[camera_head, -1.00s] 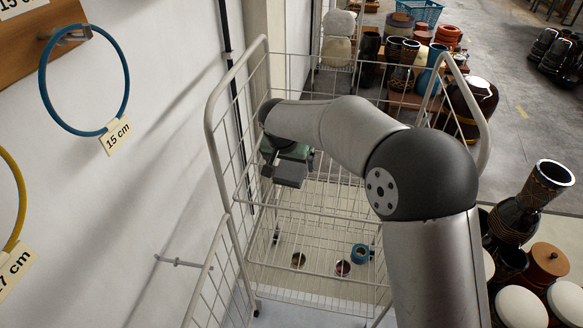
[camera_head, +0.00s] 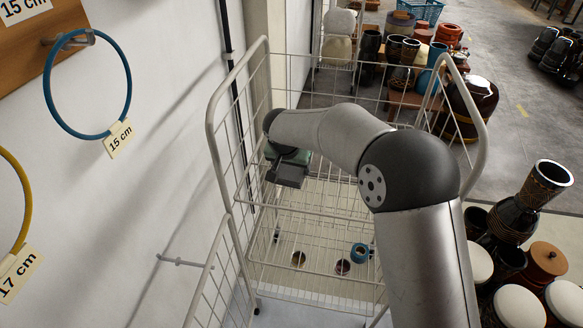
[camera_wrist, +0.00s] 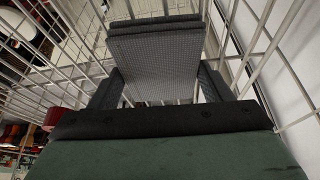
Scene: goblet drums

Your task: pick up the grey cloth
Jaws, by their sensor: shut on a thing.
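The grey cloth (camera_wrist: 158,62) shows in the wrist view as a folded, finely checked grey piece with a darker folded edge at its far end. My gripper (camera_wrist: 160,88) is shut on it, with one dark finger at each side of the cloth. In the head view my gripper (camera_head: 287,172) is small and dark inside the wire cart, near its left side. The cloth cannot be told apart clearly from the gripper there.
The white wire cart (camera_head: 222,92) has tall mesh sides around my gripper. A blue tape roll (camera_head: 360,252) and two small round things lie in its lower basket. The white wall with a blue ring (camera_head: 90,138) is close on the left. Drums (camera_head: 522,205) stand at the right.

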